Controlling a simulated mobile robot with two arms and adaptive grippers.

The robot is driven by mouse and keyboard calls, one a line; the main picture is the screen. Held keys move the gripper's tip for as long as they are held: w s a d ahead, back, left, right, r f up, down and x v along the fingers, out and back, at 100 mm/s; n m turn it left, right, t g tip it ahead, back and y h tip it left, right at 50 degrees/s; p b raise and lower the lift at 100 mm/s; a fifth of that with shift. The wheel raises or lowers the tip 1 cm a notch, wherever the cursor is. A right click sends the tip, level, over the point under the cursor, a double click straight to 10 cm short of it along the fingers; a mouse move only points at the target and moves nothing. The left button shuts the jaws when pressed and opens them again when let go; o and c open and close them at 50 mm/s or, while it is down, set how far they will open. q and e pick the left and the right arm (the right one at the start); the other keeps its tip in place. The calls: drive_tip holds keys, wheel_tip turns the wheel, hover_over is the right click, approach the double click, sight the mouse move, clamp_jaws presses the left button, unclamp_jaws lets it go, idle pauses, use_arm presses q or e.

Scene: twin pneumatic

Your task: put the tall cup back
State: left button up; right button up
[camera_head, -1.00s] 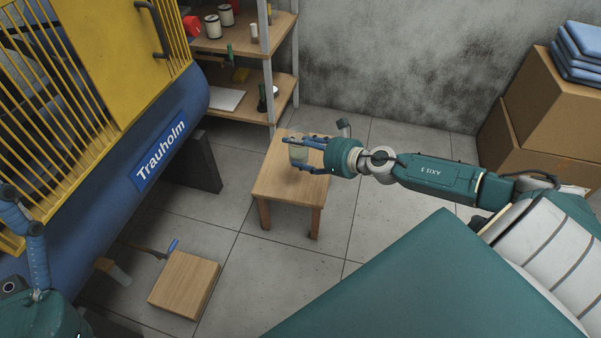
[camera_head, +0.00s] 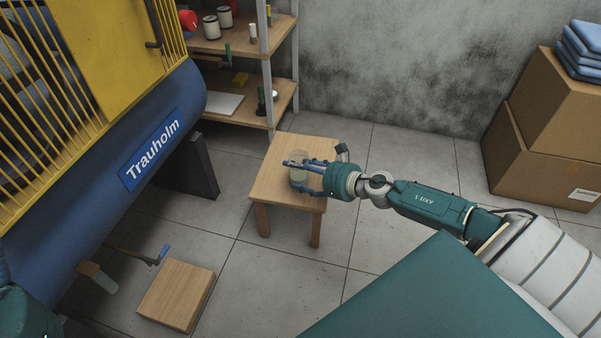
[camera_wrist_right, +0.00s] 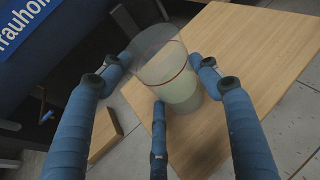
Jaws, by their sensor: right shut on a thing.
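The tall cup is a translucent, pale greenish cup (camera_head: 299,172) with a thin red line around it, seen in the right wrist view (camera_wrist_right: 176,72). My right gripper (camera_head: 300,178) is shut on the cup, with its blue fingers around the cup's sides. The cup is over the small wooden table (camera_head: 276,191); I cannot tell whether its base touches the top. In the right wrist view the gripper's fingers (camera_wrist_right: 160,85) frame the cup, with one finger below it. My left gripper does not show in the head view.
A wooden block (camera_head: 177,296) and a blue-handled tool (camera_head: 163,254) lie on the floor at lower left. A blue and yellow machine (camera_head: 150,155) stands left, a shelf (camera_head: 240,118) behind the table. Cardboard boxes (camera_head: 545,170) stand right. The front part of the tabletop is bare.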

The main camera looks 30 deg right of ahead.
drive_tip(key=shift+f, duration=0.1)
drive_tip(key=shift+f, duration=0.15)
drive_tip(key=o, duration=1.2)
drive_tip(key=shift+o, duration=0.2)
